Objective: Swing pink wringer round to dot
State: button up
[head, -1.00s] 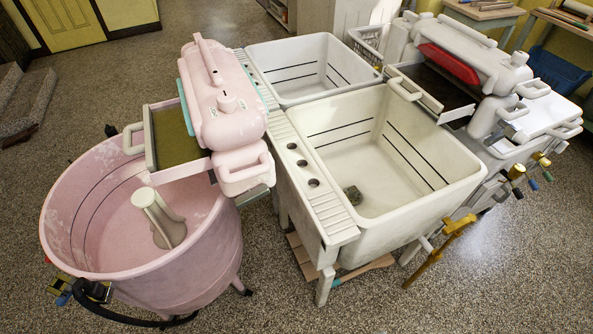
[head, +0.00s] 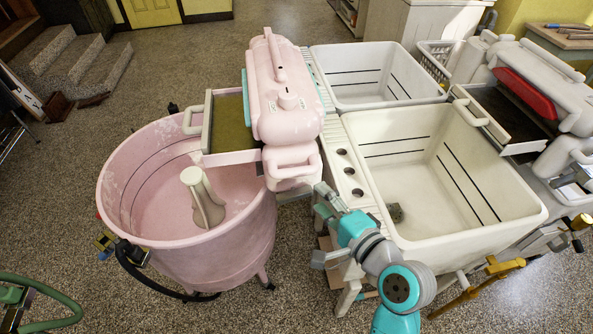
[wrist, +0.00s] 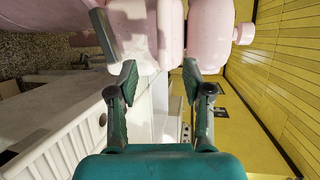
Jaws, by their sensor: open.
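The pink wringer (head: 285,95) sits over the right side of the pink washer tub (head: 200,262). Its tray (head: 229,120) hangs out to the left over the tub. A pale pink loop handle (head: 291,165) is on the wringer's near end. My gripper (head: 318,224) is open and empty, just to the right of and nearer than this handle, apart from it. In the wrist view my open fingers (wrist: 157,80) point toward pink rounded parts of the wringer (wrist: 180,30), with a gap between. I cannot make out a dot.
A white double sink (head: 450,195) stands close to the tub's right, its ledge with holes (head: 350,175) beside my gripper. A white wringer with a red part (head: 525,90) is at far right. A yellow tap-like fitting (head: 480,285) sticks out in front. Floor at left is mostly clear.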

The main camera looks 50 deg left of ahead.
aim_at(298, 175)
jog(key=x, duration=1.1)
jog(key=shift+s+a+r, duration=0.2)
jog(key=shift+s+r, duration=0.05)
jog(key=shift+r, duration=0.1)
grip_shut()
